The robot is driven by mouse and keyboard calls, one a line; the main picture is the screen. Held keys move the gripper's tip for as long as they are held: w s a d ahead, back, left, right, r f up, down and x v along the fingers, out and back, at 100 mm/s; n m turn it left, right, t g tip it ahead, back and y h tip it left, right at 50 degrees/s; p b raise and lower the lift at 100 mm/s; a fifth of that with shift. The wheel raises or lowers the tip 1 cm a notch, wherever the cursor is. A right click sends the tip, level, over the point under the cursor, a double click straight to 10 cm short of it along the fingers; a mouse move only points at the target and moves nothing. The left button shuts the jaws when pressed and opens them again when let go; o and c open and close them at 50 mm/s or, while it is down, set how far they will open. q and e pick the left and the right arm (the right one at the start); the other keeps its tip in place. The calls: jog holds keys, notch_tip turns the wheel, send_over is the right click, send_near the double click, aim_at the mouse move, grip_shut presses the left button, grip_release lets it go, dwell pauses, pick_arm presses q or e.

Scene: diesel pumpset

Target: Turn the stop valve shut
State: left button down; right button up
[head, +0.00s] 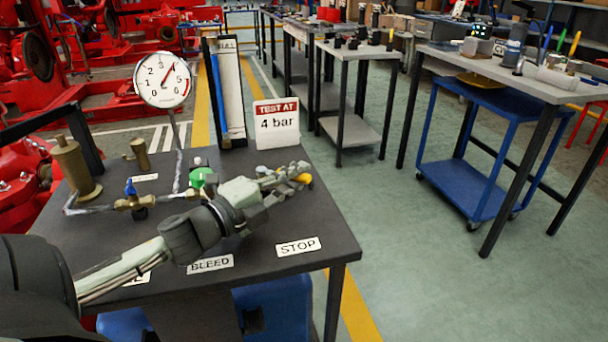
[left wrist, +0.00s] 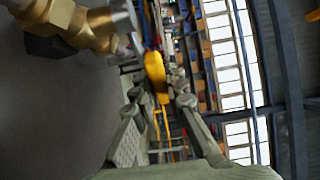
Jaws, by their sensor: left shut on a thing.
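The stop valve's yellow lever (head: 304,179) shows at the right of the dark bench, above the STOP label (head: 298,246). My left gripper (head: 290,177) reaches over the bench and is shut on this lever, hiding most of the valve. In the left wrist view the yellow lever (left wrist: 155,72) stands between the two fingers (left wrist: 158,98). The brass valve body (left wrist: 62,22) is at the upper left there. My right gripper is not in view.
A dial gauge (head: 163,80) stands at the back left of the bench, near a "TEST AT 4 bar" card (head: 277,123). A blue-handled valve (head: 131,193), a green knob (head: 202,179) and a brass cylinder (head: 76,167) stand to the left.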

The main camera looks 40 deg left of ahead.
pick_arm(q)
jog(key=c, duration=1.5)
grip_release()
jog(key=shift+c, duration=0.2)
jog(key=shift+s, duration=0.1)
jog(key=s, duration=0.4)
jog(key=s+a, duration=0.1)
jog(key=s, duration=0.6)
jog(key=shift+s+a, duration=0.35)
